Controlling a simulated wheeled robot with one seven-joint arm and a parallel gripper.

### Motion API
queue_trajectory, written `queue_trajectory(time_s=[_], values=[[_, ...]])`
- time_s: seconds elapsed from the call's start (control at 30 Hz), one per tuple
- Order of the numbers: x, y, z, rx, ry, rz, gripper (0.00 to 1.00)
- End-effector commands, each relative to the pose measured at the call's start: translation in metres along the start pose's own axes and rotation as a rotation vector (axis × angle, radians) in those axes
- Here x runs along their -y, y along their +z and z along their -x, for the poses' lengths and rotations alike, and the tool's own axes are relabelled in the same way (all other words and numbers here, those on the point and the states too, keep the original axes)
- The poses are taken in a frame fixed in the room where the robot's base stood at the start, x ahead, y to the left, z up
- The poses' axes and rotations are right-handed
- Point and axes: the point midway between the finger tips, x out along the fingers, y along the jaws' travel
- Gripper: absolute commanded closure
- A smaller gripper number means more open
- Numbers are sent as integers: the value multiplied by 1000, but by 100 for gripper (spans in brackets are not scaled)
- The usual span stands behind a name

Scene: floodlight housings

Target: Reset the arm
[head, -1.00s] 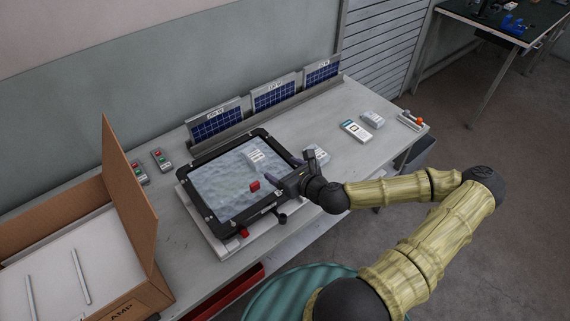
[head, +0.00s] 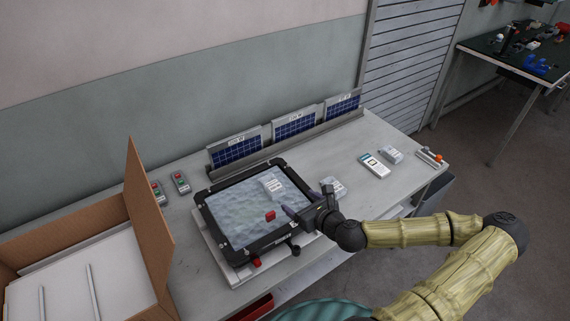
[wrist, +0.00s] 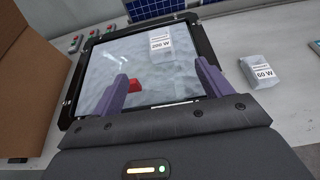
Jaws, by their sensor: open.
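My gripper (head: 308,201) is open, with two purple fingers reaching over the right edge of a black-framed floodlight housing (head: 232,249). Nothing is between the fingers in the wrist view (wrist: 166,84). Inside the housing lie a grey-white block (head: 272,184), labelled 200 W in the wrist view (wrist: 162,46), and a small red piece (head: 270,215). The red piece also shows in the wrist view (wrist: 134,85), beyond the fingers and near the left one. My arm extends to the right from the gripper.
A block labelled 60 W (wrist: 261,72) sits right of the housing. Solar panels (head: 294,124) stand in a rack behind. An open cardboard box (head: 150,225) is at left. Two button boxes (head: 181,182), a white-and-blue device (head: 374,165) and another block (head: 391,154) lie on the table (head: 330,155).

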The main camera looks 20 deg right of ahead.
Motion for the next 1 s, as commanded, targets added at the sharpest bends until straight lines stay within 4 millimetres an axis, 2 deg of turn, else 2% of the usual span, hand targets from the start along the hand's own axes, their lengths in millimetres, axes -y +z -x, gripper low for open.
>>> queue_trajectory(time_s=[0.2,0.37,0.5,0.7,0.83,1.0], values=[[-5,-2,-1,-11,16,26,22],[-30,-14,-4,-76,115,199,22],[-61,-35,-3,-164,265,460,22],[-87,-62,11,-270,482,839,22],[-93,-73,24,-324,615,1075,22],[-92,-75,42,-379,776,1365,22]])
